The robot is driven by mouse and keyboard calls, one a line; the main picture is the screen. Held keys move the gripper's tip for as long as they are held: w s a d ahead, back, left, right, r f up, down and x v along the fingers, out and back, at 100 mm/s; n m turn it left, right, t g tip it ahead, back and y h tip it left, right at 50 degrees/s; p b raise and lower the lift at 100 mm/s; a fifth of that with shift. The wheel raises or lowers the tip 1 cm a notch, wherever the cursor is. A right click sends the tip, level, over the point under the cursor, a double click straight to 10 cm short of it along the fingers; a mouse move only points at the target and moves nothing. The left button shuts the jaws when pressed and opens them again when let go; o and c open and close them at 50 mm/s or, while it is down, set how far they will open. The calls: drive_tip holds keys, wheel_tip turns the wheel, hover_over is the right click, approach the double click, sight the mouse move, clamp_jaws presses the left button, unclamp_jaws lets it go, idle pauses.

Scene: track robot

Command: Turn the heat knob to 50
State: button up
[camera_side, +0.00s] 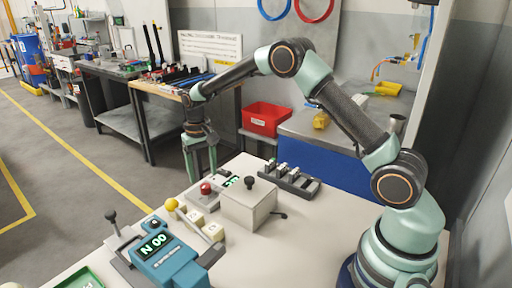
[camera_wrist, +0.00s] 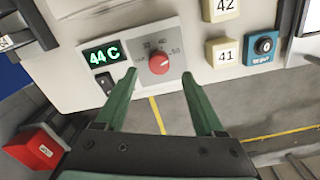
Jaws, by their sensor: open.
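The red heat knob (camera_wrist: 159,64) sits on a grey dial plate (camera_wrist: 143,54) with printed numbers, 50 at its right. A white pointer mark shows on the knob, but its exact reading is hard to tell. The display (camera_wrist: 105,54) left of it reads 44 C in green. My gripper (camera_wrist: 159,76) is open, its green fingers on either side of the knob's near side, with a gap to each; contact is not seen. In the side view my gripper (camera_side: 200,172) points down at the table's far edge, just behind the red knob (camera_side: 206,188).
A switch (camera_wrist: 105,83) sits below the display. Blocks marked 42 (camera_wrist: 222,10) and 41 (camera_wrist: 223,52) and a blue device (camera_wrist: 263,46) stand to the right.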

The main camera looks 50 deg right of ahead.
sight(205, 186)
wheel_tip(205, 186, up, 8)
idle(0.5)
drive_tip(key=s+a+r+n+t, duration=0.1)
drive_tip(key=s+r+n+t, duration=0.15)
drive_tip(key=s+r, duration=0.8)
drive_tip(key=s+n+t, duration=0.1)
drive_tip(key=s+t, duration=0.2)
drive_tip(key=s, duration=1)
drive_tip(key=shift+a+f, duration=0.4)
drive_tip(key=shift+a, duration=0.05)
drive_tip(key=shift+n, duration=0.25)
